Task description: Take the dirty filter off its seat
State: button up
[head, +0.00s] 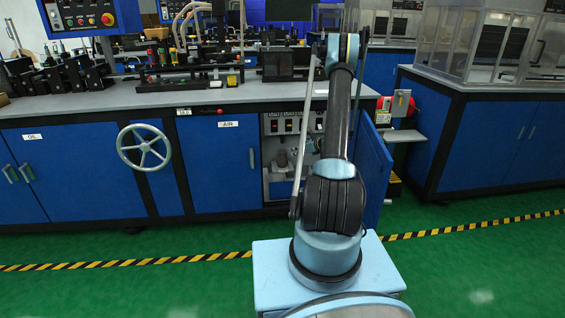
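My arm rises from its light blue base and bends at a blue joint near the top of the picture. My gripper is not visible; it may be hidden behind my arm. An open cabinet bay (269,168) under the bench shows just left of my arm. Inside it is a small grey fitting (282,158); I cannot tell whether this is the dirty filter or its seat. My arm covers the right part of the bay.
An open blue cabinet door (374,165) stands right of my arm. A handwheel (143,146) sticks out from the bench front at left. Machine parts crowd the bench top (120,98). The green floor (140,285) in front, with a yellow-black stripe (130,262), is clear.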

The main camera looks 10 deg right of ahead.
aim_at(285, 153)
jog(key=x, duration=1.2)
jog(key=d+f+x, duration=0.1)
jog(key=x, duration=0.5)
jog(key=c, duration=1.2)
